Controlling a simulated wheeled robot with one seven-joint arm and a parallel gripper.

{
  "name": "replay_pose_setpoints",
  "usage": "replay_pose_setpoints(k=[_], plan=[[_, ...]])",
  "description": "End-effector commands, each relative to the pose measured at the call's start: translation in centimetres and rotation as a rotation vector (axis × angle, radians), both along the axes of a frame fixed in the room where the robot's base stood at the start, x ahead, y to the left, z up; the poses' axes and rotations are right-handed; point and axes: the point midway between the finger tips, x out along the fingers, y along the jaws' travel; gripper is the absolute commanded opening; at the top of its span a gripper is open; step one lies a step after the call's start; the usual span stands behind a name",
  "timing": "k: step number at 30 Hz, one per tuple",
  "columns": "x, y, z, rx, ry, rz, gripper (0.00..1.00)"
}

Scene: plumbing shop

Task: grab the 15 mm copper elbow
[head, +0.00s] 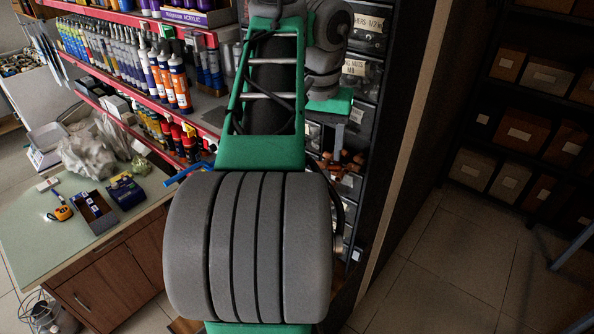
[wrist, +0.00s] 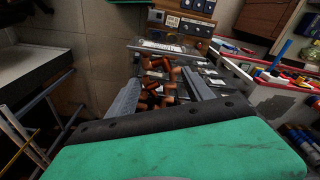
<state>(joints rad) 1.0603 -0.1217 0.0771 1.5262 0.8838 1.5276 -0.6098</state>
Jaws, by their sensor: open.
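Several copper fittings (wrist: 157,88) lie in a heap in an open drawer of the grey drawer cabinet. They also show in the head view (head: 349,163), just below my gripper. Some look bent like elbows, but I cannot tell which one is the 15 mm elbow. My gripper (wrist: 160,80) is open, with one grey finger on each side of the heap in the wrist view. Nothing is clearly held between the fingers. The green gripper body hides the near part of the drawer in the wrist view, and my arm hides much of the cabinet in the head view.
Labelled cabinet drawers (head: 364,80) stand above and around the fittings. A red-edged shelf (head: 130,75) with tubes and bottles is to the left. A counter (head: 100,230) holds a tape measure (head: 62,213) and boxes. Floor (head: 450,270) is clear at the right.

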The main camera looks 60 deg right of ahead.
Motion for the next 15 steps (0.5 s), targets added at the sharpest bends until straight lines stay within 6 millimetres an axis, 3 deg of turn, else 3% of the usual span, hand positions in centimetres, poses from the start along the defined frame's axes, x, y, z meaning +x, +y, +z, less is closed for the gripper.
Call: replay_pose_setpoints(k=[10,15], plan=[[0.4,-0.4,-4.2,0.001,0.0,0.006,0.6],[0.7,-1.0,-7.4,0.001,0.0,0.002,0.6]])
